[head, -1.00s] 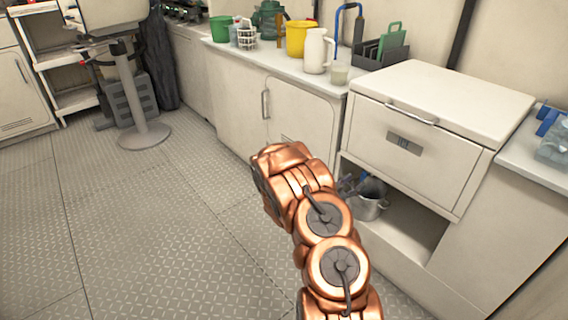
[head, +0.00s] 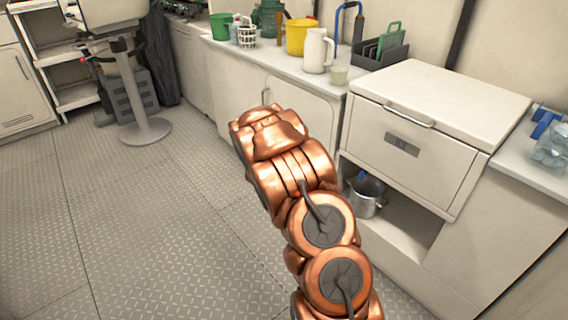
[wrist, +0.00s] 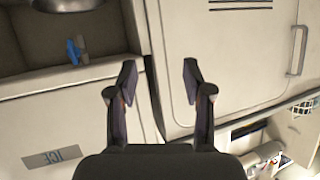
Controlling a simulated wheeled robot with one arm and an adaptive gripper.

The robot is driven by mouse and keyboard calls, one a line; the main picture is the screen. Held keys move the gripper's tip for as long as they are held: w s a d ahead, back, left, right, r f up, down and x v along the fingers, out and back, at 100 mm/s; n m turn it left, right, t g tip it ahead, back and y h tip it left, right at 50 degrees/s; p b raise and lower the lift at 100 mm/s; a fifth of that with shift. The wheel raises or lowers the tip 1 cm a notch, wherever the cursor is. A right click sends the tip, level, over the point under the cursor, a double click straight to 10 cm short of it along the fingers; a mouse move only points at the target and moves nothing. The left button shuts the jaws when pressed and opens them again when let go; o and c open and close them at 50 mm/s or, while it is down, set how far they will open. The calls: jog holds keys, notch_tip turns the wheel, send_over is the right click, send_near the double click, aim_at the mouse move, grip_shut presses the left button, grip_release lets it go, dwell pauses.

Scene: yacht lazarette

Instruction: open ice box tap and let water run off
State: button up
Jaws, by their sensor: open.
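The white ice box (head: 400,165) stands at the right with its lid shut and a grey label plate on its front. In the wrist view the ice box front (wrist: 100,110) appears upside down, with the plate reading "ICE". A small blue tap (wrist: 75,49) shows in the open recess below the box; a bit of its blue (head: 362,176) shows above the pot in the head view. A metal pot (head: 367,196) stands in the recess. My gripper (wrist: 159,78) is open and empty, apart from the tap. Its fingers are hidden in the head view. No running water is visible.
The counter (head: 285,66) left of the box holds a yellow bucket (head: 297,38), a white jug (head: 315,51) and a grey rack (head: 378,55). A cupboard door (head: 295,110) is shut below it.

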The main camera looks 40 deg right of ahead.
jog(key=w+a+r+n+y+p, duration=0.1)
jog(key=a+r+y, duration=0.1)
jog(key=a, duration=0.3)
jog(key=w+a+r+n+t+y+p, duration=0.1)
jog(key=w+a+r+y, duration=0.1)
jog(key=a, duration=0.3)
jog(key=shift+w, duration=0.25)
jog(key=shift+a+r, duration=0.1)
jog(key=shift+r, duration=0.05)
